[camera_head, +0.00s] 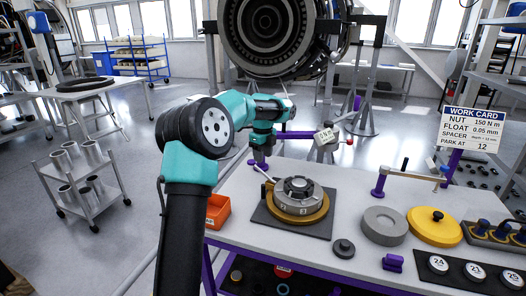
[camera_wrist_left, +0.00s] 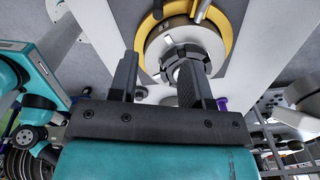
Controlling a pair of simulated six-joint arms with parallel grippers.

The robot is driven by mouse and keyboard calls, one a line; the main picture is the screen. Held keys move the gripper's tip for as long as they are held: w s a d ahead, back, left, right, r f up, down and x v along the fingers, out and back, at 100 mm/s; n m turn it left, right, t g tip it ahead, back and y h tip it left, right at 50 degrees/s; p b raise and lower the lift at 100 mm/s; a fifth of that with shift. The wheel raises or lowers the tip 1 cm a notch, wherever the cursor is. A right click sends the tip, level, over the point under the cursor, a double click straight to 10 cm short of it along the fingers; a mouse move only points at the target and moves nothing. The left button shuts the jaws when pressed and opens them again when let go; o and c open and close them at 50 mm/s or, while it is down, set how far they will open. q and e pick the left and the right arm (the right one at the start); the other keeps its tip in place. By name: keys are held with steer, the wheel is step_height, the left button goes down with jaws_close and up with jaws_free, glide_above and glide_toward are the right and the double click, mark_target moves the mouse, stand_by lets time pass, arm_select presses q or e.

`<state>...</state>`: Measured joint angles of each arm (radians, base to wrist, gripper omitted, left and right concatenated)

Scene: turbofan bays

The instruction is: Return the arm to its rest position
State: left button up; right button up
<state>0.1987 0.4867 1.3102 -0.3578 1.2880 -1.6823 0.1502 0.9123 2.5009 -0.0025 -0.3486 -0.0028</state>
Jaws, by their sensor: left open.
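My left arm reaches in from the bottom of the head view, its teal wrist (camera_head: 262,139) above the back left of the table (camera_head: 325,262). In the left wrist view my left gripper (camera_wrist_left: 160,75) is open, its two dark fingers apart. I see nothing held between them. The slotted dark hub (camera_wrist_left: 188,62) on the gold-ringed fixture shows beyond the fingers, partly covered by the right one. In the head view this round fixture (camera_head: 298,205) sits on a dark mat (camera_head: 268,221), in front of and to the right of the wrist. My right gripper is not in view.
A grey disc (camera_head: 385,226), a yellow disc (camera_head: 434,227) and a small dark disc (camera_head: 343,249) lie on the table. A work card (camera_head: 472,131) stands at the right. An orange bin (camera_head: 217,211) sits at the left edge. A large turbofan (camera_head: 280,35) hangs behind.

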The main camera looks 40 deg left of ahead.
arm_select(q)
steer(key=shift+r, duration=0.75)
